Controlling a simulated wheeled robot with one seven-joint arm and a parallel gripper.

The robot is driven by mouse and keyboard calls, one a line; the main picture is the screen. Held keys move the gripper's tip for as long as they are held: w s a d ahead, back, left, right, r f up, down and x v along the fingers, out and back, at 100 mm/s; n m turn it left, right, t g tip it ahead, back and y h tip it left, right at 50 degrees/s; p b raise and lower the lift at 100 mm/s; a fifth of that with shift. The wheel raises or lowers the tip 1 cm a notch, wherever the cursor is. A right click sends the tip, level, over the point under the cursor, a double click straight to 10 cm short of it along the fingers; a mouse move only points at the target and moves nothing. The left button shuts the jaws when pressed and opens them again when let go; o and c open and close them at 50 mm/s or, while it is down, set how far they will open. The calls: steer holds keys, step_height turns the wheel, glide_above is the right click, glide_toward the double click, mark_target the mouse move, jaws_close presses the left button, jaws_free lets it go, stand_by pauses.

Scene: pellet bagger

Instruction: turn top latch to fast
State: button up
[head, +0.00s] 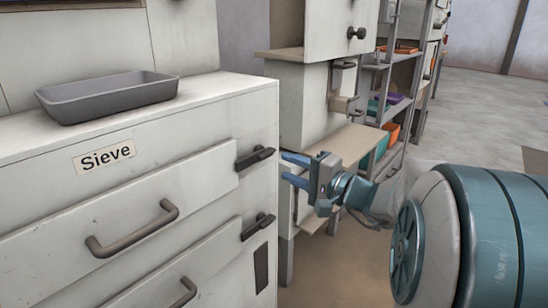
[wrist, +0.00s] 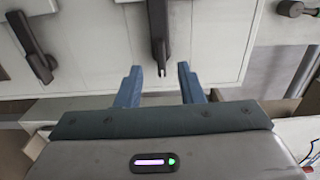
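The top latch (head: 254,158) is a dark lever at the right end of the upper drawer front on the Sieve cabinet (head: 205,105). Its handle points right and slightly up. In the wrist view, the lever ahead of my fingers, apparently this top latch (wrist: 158,30), has its free end between the fingertip lines. My gripper (head: 287,168) is right of the latch, fingers pointing left. In the wrist view my gripper (wrist: 159,72) is open and empty; no contact is clear. A lower latch (head: 258,226) sits below; a second lever (wrist: 30,45) is at left in the wrist view.
A grey tray (head: 108,95) stands on the cabinet top. A drawer handle (head: 130,232) sticks out left of the latches. Behind my gripper are a pale shelf (head: 335,146) and a rack with coloured bins. Open floor (head: 495,110) lies at the far right.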

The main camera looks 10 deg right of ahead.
steer(key=v, duration=0.6)
steer(key=shift+s+p, duration=0.2)
steer(key=shift+p, duration=0.25)
steer(key=shift+d, duration=0.15)
steer(key=s+a+r+n+g+h+p, duration=0.2)
steer(key=s+a+r+n+g+p, duration=0.65)
steer(key=p, duration=1.15)
steer(key=s+r+n+g+h+p, duration=0.1)
steer(key=s+r+h+p, duration=0.2)
steer(key=r+p, duration=0.4)
steer(key=s+r+n+g+h+p, duration=0.1)
steer(key=s+r+g+h+p, duration=0.1)
steer(key=r+h+p, duration=0.3)
steer(key=s+d+r+p, duration=0.1)
steer(key=p, duration=0.3)
steer(key=shift+s+r+h+p, duration=0.15)
steer(key=shift+r+h+p, duration=0.15)
steer(key=shift+r, duration=0.05)
